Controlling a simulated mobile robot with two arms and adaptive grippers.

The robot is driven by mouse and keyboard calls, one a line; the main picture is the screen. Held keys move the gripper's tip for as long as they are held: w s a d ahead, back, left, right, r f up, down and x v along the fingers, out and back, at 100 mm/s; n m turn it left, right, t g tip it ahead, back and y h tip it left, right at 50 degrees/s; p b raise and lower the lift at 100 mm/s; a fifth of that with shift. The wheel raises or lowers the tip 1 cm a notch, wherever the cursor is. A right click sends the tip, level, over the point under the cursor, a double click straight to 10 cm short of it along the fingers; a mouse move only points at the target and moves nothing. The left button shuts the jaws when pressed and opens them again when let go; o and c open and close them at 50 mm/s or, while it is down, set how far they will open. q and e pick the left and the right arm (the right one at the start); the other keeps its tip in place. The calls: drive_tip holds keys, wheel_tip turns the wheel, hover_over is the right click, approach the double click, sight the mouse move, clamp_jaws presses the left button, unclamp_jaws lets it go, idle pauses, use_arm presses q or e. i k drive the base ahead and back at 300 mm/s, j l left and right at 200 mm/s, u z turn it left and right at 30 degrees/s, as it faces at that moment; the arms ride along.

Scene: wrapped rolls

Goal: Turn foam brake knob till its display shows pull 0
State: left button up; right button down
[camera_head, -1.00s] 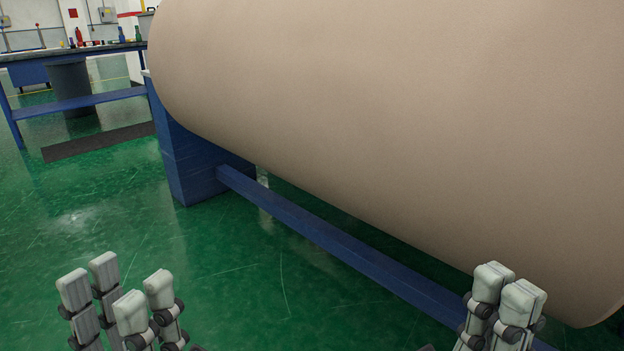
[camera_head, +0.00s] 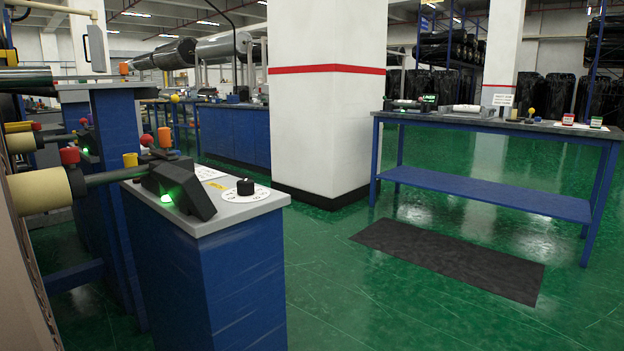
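A black knob (camera_head: 245,187) stands on a round white dial plate (camera_head: 246,195) on the grey top of a blue cabinet at left centre. The dial's marks are too small to read. I cannot tell whether this is the foam brake knob. No pull reading is legible in the head view. A small device with a green-lit display (camera_head: 430,101) sits on the bench at the right, too far off to read. Neither of my grippers is in view.
The blue cabinet (camera_head: 240,290) carries a black shaft holder (camera_head: 180,185) with a green light. A white pillar (camera_head: 327,100) stands behind. A blue bench (camera_head: 490,205) stands at right, with a dark mat (camera_head: 450,258) before it. The green floor between is clear.

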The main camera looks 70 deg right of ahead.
sight(244, 187)
drive_tip(key=z, duration=1.95)
